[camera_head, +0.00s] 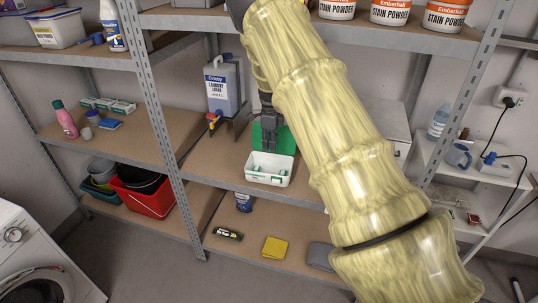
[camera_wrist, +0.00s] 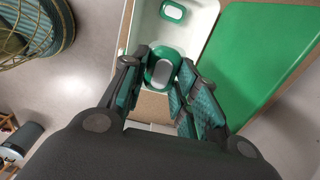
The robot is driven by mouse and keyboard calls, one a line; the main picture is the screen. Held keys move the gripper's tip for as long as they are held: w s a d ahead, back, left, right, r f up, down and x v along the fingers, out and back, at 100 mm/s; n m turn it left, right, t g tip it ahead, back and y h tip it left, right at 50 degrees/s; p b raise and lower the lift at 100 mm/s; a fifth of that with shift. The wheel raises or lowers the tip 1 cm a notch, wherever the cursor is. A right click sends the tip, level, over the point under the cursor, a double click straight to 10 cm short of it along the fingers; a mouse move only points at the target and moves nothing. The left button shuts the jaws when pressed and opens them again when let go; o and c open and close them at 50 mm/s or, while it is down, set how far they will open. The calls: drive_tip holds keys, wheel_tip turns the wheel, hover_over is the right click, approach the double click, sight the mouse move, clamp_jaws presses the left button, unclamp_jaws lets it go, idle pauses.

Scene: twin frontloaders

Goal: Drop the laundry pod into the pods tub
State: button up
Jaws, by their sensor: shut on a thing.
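The pods tub (camera_head: 268,179) is a white open box on the middle shelf, with its green lid (camera_head: 286,138) raised behind it. In the wrist view the tub (camera_wrist: 204,32) lies at the top, beside the green lid (camera_wrist: 255,50), with a green-and-white pod (camera_wrist: 173,11) inside. My gripper (camera_head: 270,148) points down just above the tub. In the wrist view my gripper (camera_wrist: 160,78) is shut on another green-and-white laundry pod (camera_wrist: 160,69), which appears over the near part of the tub. The fingers hide part of the tub there.
A grey-blue jug (camera_head: 222,88) stands left of the lid, behind the tub. Metal shelf posts (camera_head: 160,125) and the upper shelf edge (camera_head: 200,20) border the space. A woven basket (camera_wrist: 30,30) shows in the wrist view. My arm covers the shelf's right part.

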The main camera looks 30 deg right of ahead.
drive_tip(key=shift+m, duration=0.9)
drive_tip(key=shift+w+d+f+b, duration=0.15)
drive_tip(key=shift+d+f+b, duration=0.3)
drive_tip(key=shift+f, duration=0.2)
drive_tip(key=shift+w+d+f+b, duration=0.1)
drive_tip(key=shift+d+f+b, duration=0.2)
drive_tip(key=shift+f+b, duration=0.3)
drive_tip(key=shift+w+d+f+b, duration=0.15)
drive_tip(key=shift+d+f+b, duration=0.3)
drive_tip(key=shift+f, duration=0.2)
drive_tip(key=shift+a, duration=0.1)
drive_tip(key=o, duration=0.9)
drive_tip(key=shift+r, duration=0.2)
wheel_tip(320, 180, up, 7)
